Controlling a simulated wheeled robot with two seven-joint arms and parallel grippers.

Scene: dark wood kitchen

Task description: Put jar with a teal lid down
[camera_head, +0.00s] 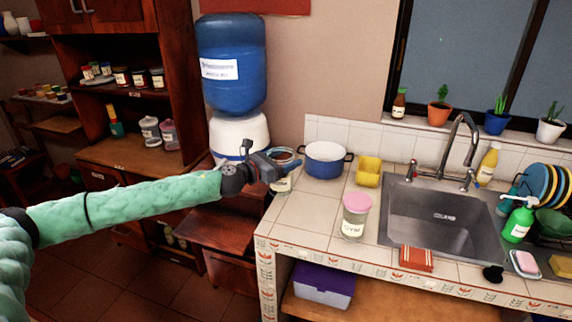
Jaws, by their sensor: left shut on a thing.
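My left gripper (282,163) reaches in from the left and is shut on a jar (282,185) at the back left corner of the counter. The jar is pale with a light label and looks upright. Its upper part is mostly hidden by the gripper, and only a bluish-teal rim shows above the fingers. I cannot tell whether its base touches the tiles or is slightly above them. My right gripper is not in view.
A blue pot (325,165) stands close to the right of the held jar. A pink-lidded jar (355,220) stands beside the sink (435,225). A yellow container (368,171) is behind it. Bare tiles (305,210) lie at the counter's front left. A water dispenser (232,75) stands behind my arm.

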